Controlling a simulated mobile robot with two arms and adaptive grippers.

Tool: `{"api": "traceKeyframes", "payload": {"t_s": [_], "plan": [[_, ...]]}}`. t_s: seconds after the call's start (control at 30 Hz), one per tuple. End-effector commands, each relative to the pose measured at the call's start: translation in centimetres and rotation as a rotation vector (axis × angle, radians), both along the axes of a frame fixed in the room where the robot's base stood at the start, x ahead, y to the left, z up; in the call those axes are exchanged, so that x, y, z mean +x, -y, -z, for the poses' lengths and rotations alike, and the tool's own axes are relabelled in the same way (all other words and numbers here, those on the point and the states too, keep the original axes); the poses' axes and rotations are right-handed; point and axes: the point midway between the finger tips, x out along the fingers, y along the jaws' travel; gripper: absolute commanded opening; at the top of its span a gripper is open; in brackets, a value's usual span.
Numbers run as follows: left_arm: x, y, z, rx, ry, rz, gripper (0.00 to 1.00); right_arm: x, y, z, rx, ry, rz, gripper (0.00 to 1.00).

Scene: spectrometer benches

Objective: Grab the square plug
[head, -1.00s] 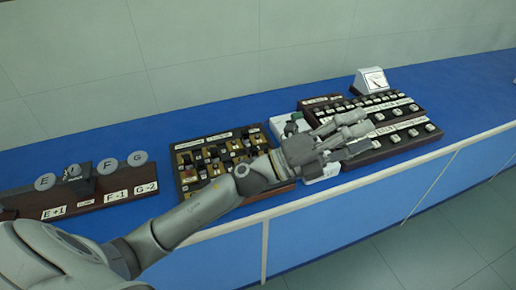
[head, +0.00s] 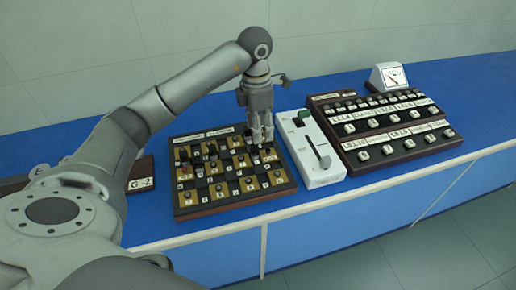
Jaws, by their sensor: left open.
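A dark plug board (head: 199,207) with brass-coloured squares and several small plugs sits on the blue bench. My left gripper (head: 262,141) points straight down over the board's back right part, with its fingers open. Its fingertips are close to a small dark plug (head: 254,151); I cannot tell whether they touch it or whether it is square. The fingers hide part of the board there. The other plugs are too small to tell their shapes clearly. My right gripper is not in view.
A white box (head: 331,177) with a lever and a green part stands just right of the board. Further right are a switch panel (head: 395,155) and a white meter (head: 393,73). The bench's front edge runs close below the board. Bare blue bench (head: 450,80) lies at the right.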

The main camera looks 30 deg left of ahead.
Motion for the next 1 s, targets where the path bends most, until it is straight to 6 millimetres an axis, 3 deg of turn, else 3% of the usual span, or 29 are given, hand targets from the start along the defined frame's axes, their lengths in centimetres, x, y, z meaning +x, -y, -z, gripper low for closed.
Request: {"api": "traceKeyframes", "payload": {"t_s": [0.17, 0.4, 0.67, 1.0], "plan": [[-0.3, -1.5, 0.7, 0.051, -0.024, -0.018, 0.47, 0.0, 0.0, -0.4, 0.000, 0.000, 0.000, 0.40], [-0.3, -1.5, 4.2, 0.049, -0.023, -0.017, 0.47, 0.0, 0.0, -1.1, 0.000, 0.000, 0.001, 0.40], [-0.3, -1.5, 6.1, 0.047, -0.022, -0.018, 0.47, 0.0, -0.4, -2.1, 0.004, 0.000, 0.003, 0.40], [-0.2, -1.6, 10.2, 0.047, -0.019, -0.017, 0.47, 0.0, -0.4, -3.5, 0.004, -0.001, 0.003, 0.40]]}}
